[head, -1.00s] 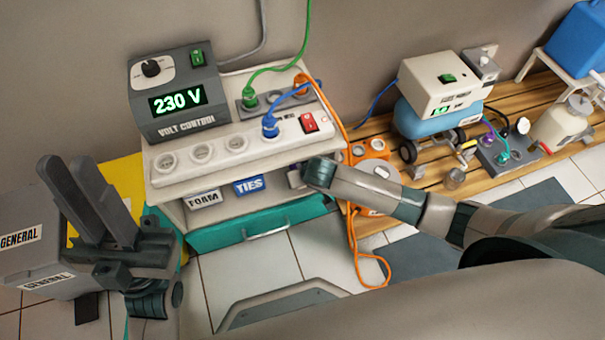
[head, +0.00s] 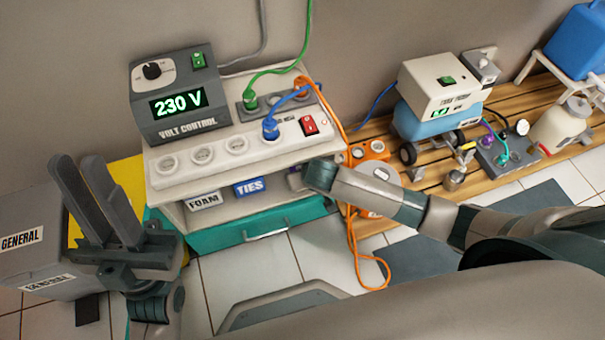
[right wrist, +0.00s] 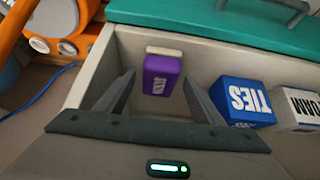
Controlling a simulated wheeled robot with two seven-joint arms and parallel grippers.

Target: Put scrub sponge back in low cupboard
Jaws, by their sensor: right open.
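The purple and cream scrub sponge (right wrist: 161,76) stands in the open bay of the low cupboard (right wrist: 75,92), in the right wrist view. My right gripper (right wrist: 160,84) is open, its fingers reaching into the bay on either side of the sponge's near end. I see no clear contact. In the head view the cupboard (head: 172,217) sits under the power strip, and my right arm's end covers its right part, hiding most of the sponge. My left gripper (head: 78,162) is raised at the left, empty, its fingers apparently a little apart.
A blue TIES box (head: 249,187) and a white FOAM box (head: 204,201) stand in the same bay. A teal drawer (head: 236,227) is below. An orange cable (head: 355,250) hangs to the right. A grey GENERAL bin (head: 30,235) stands behind my left gripper.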

